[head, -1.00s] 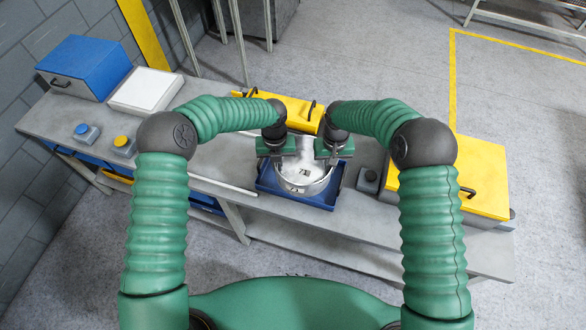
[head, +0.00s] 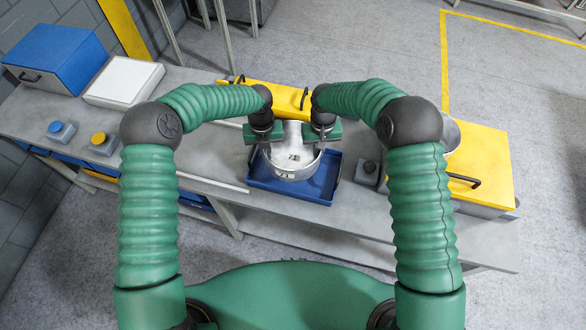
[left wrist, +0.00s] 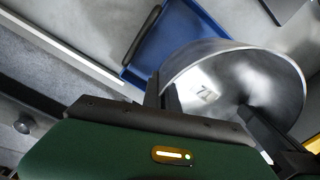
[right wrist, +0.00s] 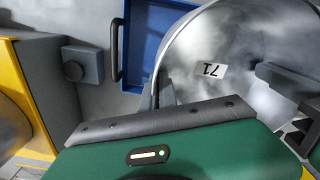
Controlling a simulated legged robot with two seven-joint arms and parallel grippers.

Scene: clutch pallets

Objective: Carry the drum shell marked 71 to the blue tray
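The silver drum shell (head: 293,163) marked 71 is at the blue tray (head: 318,190), overlapping its back part in the head view. I cannot tell whether it touches the tray floor. Its label shows inside it in the left wrist view (left wrist: 205,93) and the right wrist view (right wrist: 210,70). My left gripper (head: 264,140) is at the shell's left rim and my right gripper (head: 322,140) at its right rim. Both seem shut on the rim, with the shell between them. The finger contact is partly hidden.
A yellow case (head: 280,97) lies behind the shell. A small grey block (head: 367,172) stands right of the tray. A yellow-topped box (head: 485,160) and another metal shell (head: 452,135) are further right. A blue box (head: 60,58) and a white-topped block (head: 125,82) stand at left.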

